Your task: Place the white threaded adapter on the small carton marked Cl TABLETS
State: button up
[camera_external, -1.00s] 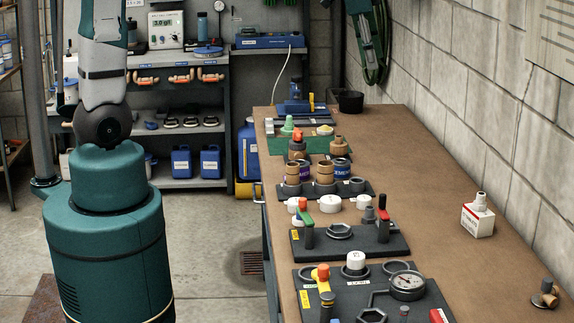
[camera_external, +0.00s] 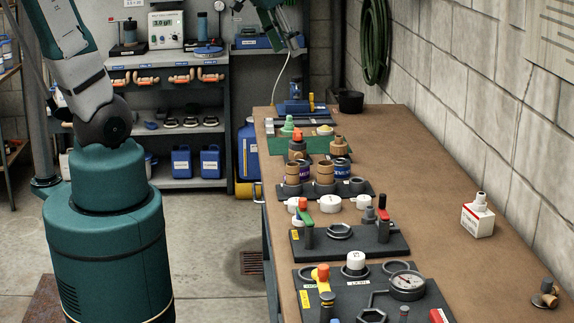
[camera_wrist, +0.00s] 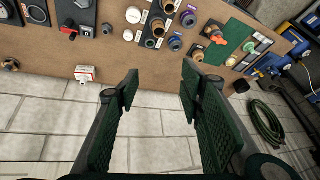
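A white-and-red carton (camera_external: 478,221) stands near the wall on the right side of the bench; its print is too small to read. A whitish stepped fitting, which looks like the threaded adapter (camera_external: 480,201), sits upright on top of it. The carton (camera_wrist: 85,72) also shows at the left in the wrist view, with the small pale fitting at its lower edge. My gripper (camera_wrist: 160,88) is open and empty, with its two dark green padded fingers wide apart. In the external view it is high above the far end of the bench, partly cut off at the top.
Dark boards with valves, a gauge (camera_external: 407,284), white caps (camera_external: 331,204) and brown fittings line the bench's left side. A small dark fitting (camera_external: 545,294) lies at the front right. A block wall (camera_external: 480,90) bounds the right. The bench middle is clear.

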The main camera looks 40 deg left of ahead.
jog(key=s+a+f+n+t, duration=0.1)
jog(key=s+a+f+n, duration=0.3)
jog(key=s+a, duration=0.4)
jog(key=shift+s+a+f+n+t+y, duration=0.35)
jog(key=shift+s+n, duration=0.25)
jog(key=shift+s, duration=1.4)
notch_tip(320, 180, down, 13)
jog(key=b, duration=1.3)
